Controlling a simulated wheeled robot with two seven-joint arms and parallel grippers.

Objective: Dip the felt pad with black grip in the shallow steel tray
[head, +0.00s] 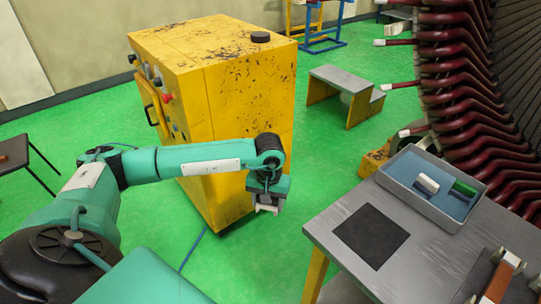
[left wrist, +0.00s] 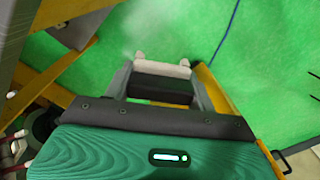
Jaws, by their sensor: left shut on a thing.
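My left gripper (head: 268,196) is shut on the felt pad with black grip (left wrist: 162,78). In the left wrist view, the black grip sits between the fingers and the pale felt shows beyond it. In the head view, the pad's pale edge hangs under the gripper, in front of the yellow cabinet and left of the workbench. A shallow grey tray (head: 405,193) with a blue inside stands on the workbench, well right of the gripper. I cannot tell if this tray is steel. My right gripper is not in view.
The grey workbench (head: 325,223) has a flat black square (head: 370,236) left of the tray. A brown bar with pale fittings (head: 497,283) is at its front right. The yellow cabinet (head: 225,110) stands behind my left arm. Dark red stator coils (head: 455,90) rise behind the tray.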

